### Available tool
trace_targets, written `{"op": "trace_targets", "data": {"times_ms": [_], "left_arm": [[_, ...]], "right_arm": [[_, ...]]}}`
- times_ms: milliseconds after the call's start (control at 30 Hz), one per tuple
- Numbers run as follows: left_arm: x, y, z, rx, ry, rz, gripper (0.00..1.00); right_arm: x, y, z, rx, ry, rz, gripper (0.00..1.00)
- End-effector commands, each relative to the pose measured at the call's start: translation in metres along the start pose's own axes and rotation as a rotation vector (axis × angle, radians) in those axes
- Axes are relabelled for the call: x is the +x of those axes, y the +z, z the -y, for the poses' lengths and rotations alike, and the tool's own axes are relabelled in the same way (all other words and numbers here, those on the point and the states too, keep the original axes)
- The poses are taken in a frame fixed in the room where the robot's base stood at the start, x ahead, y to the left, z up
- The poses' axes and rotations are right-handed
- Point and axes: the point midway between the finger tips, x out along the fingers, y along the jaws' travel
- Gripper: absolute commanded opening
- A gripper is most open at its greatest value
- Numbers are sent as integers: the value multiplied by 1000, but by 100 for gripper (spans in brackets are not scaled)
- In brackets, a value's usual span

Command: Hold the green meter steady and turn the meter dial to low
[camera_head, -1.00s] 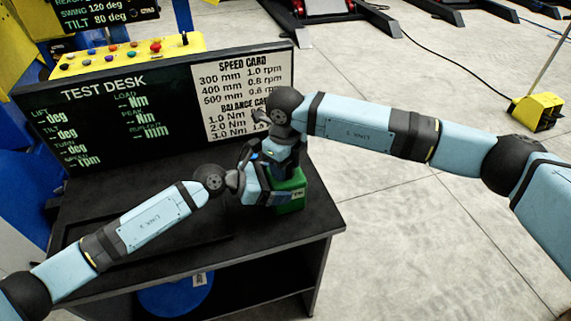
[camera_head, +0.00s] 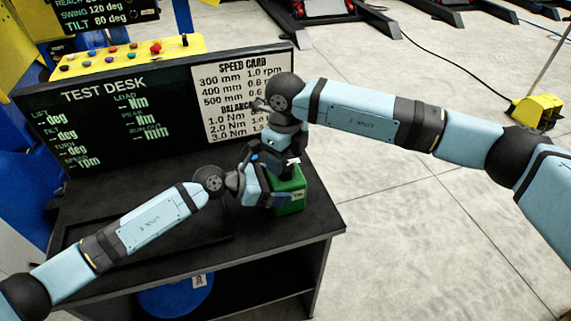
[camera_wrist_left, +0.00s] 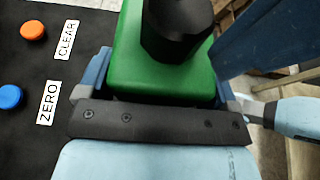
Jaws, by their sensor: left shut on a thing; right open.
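The green meter (camera_head: 291,202) stands on the black desk near its right end, with a small label on its front. In the left wrist view the green meter (camera_wrist_left: 125,60) fills the space between my left gripper's fingers, with the black dial (camera_wrist_left: 175,35) on its top. My left gripper (camera_head: 268,192) is shut on the meter from the left. My right gripper (camera_head: 285,162) is open above the meter, pointing down. In the head view it hides the dial, so I cannot tell whether it touches it. The dial's setting is not readable.
The test desk panel (camera_head: 110,125) and the speed card (camera_head: 240,100) stand behind the meter. An orange button (camera_wrist_left: 33,30) marked CLEAR and a blue button (camera_wrist_left: 10,97) marked ZERO lie beside it. The desk's left top (camera_head: 100,195) is bare.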

Motion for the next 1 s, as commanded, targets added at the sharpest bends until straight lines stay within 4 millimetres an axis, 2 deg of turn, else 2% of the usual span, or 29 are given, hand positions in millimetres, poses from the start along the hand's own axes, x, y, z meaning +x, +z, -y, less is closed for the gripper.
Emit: {"op": "trace_targets", "data": {"times_ms": [33, 200, 400, 567, 900, 933, 1000], "left_arm": [[0, 0, 0, 0, 0, 0, 50], [0, 0, 0, 0, 0, 0, 50], [0, 0, 0, 0, 0, 0, 50], [0, 0, 0, 0, 0, 0, 50], [0, 0, 0, 0, 0, 0, 50], [0, 1, 0, 0, 0, 2, 87], [0, 1, 0, 1, 0, 2, 100]], "right_arm": [[-13, 0, 0, -1, -3, 3, 70], [-49, 0, 0, 0, -2, 3, 70], [-78, 0, 0, 0, -1, 1, 70], [-87, 0, 0, -1, -1, 0, 70], [-88, 0, 0, 0, 0, 0, 70], [-88, 0, 0, 0, 0, 0, 70], [-88, 0, 0, 0, 0, 0, 70]]}}
